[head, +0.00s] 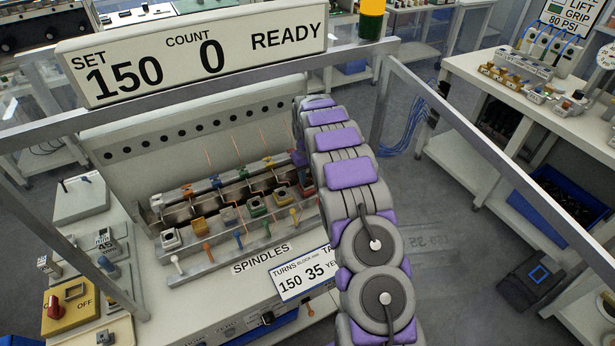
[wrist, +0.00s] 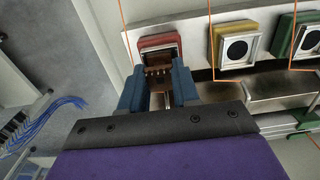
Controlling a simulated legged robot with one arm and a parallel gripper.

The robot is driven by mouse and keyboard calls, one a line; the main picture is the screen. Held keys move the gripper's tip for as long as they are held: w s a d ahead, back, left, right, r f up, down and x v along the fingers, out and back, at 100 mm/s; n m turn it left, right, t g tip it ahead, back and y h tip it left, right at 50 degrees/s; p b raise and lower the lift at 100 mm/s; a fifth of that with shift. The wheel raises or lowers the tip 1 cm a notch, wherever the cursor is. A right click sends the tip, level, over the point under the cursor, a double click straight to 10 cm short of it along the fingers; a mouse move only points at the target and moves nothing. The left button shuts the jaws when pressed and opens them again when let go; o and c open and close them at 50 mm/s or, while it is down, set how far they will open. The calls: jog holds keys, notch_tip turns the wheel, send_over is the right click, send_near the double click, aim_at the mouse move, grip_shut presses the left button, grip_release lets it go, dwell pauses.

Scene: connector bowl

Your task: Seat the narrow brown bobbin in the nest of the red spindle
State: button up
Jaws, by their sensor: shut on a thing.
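The red spindle (wrist: 160,42) is at the top centre of the wrist view, a red block with a squarish metal-edged nest. A bit of it also shows in the head view (head: 306,180), beside my arm. My gripper (wrist: 158,88) has its two blue fingers shut on the narrow brown bobbin (wrist: 159,82). The bobbin's end with several small pins is at the mouth of the red nest. I cannot tell how deep it sits. The fingers lie just below the red block in the wrist view. In the head view my arm hides the gripper and bobbin.
To the right of the red spindle in the wrist view are a yellow spindle (wrist: 236,46) and a green one (wrist: 298,40). Thin copper wires (wrist: 212,50) run close by. A metal rail (head: 240,253) labelled SPINDLES fronts the row. A metal frame bar (head: 480,140) crosses the head view.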

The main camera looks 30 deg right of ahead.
jog(key=shift+a, duration=0.1)
jog(key=o, duration=1)
jog(key=shift+r, duration=0.1)
notch_tip(320, 180, up, 8)
jog(key=shift+f+p, duration=0.2)
jog(key=shift+p, duration=0.65)
jog(key=shift+f, duration=0.15)
